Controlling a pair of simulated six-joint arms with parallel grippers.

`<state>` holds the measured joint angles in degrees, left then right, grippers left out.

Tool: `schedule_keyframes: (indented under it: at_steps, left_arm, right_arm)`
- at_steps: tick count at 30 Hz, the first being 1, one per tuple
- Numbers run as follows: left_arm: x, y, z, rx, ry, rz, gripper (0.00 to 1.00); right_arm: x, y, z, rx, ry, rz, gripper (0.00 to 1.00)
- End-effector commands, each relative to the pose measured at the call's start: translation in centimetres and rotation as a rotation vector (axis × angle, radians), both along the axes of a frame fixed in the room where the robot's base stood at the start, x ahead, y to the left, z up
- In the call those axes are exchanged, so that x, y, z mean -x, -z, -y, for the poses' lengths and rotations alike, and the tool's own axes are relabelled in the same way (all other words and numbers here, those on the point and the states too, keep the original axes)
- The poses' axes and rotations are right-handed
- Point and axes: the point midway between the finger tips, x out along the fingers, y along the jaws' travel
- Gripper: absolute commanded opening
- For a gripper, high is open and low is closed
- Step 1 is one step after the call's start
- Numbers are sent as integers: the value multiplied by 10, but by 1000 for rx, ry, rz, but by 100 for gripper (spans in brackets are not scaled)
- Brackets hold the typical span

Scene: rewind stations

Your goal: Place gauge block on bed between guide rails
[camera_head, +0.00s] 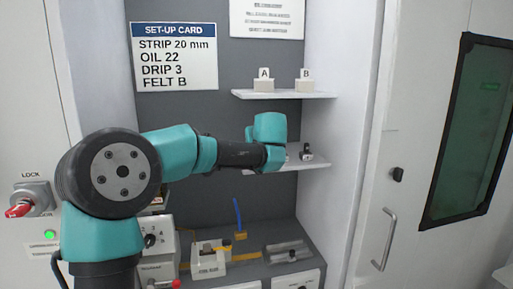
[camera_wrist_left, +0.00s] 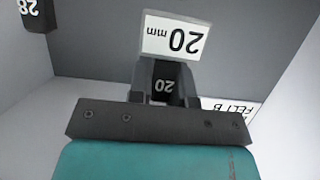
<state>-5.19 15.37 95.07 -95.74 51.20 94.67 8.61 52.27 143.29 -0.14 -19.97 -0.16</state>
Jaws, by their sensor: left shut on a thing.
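A dark gauge block marked 20 (camera_wrist_left: 164,86) is between the fingers of my left gripper (camera_wrist_left: 165,76), which is shut on it. Another dark block marked 28 (camera_wrist_left: 32,12) is at the wrist view's upper left. A grey fixture with raised bars (camera_head: 288,252), which looks like the bed with guide rails, lies at the lower right of the bench. My right gripper is not in view.
The upper shelf (camera_head: 285,94) holds blocks marked A (camera_head: 263,82) and B (camera_head: 304,82). A small dark item (camera_head: 306,153) stands on the lower shelf. A cream device (camera_head: 210,256) and a blue tube (camera_head: 238,214) stand left of the bed. A cabinet wall is at the right.

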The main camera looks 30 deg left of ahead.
Motion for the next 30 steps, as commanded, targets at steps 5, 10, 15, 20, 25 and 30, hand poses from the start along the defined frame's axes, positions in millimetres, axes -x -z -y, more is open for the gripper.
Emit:
schedule_keyframes:
  at_steps: [5,10,15,20,25,30]
  left_arm:
    - [-1,0,-1,1,1,1,0]
    - [-2,0,-1,1,1,1,0]
    - [-11,2,-6,1,0,1,0]
    - [-16,10,-10,0,0,-1,0]
    - [-16,27,-10,0,-1,-2,0]
    - [-16,33,-10,1,1,1,0]
  right_arm:
    - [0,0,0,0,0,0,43]
    - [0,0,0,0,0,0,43]
    - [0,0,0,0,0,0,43]
    - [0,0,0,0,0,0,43]
    - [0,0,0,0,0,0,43]
    - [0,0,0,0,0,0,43]
